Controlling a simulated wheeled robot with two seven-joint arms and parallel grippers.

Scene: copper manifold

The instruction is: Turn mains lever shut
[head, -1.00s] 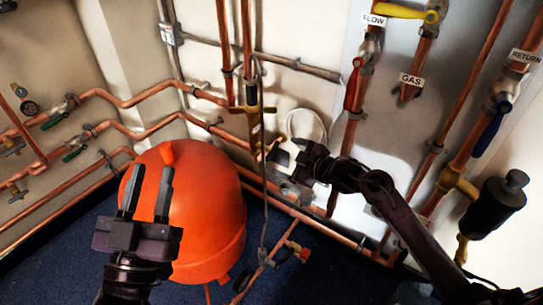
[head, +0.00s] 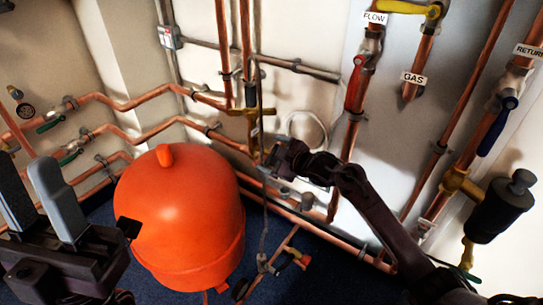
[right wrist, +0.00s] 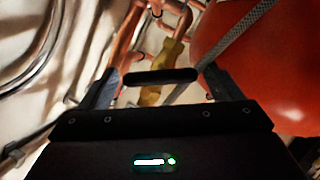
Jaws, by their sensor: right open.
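A dark, rounded bar (right wrist: 160,77), which looks like the mains lever's handle, lies crosswise between the fingers of my right gripper (right wrist: 160,84) in the right wrist view. A brass valve body (right wrist: 165,55) is just beyond it. In the head view my right gripper (head: 275,156) is at the vertical copper pipe in the middle and hides the lever. That gripper is open; whether its fingers touch the bar I cannot tell. My left gripper (head: 24,160) is open and empty at the lower left, in front of the wall pipes.
An orange tank (head: 185,225) stands left of my right gripper, close beside it. A red lever (head: 355,88), a yellow gas lever (head: 400,7) and a blue lever (head: 495,128) are on the wall pipes. A black cylinder (head: 500,210) is at right. Thin cables hang near the middle.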

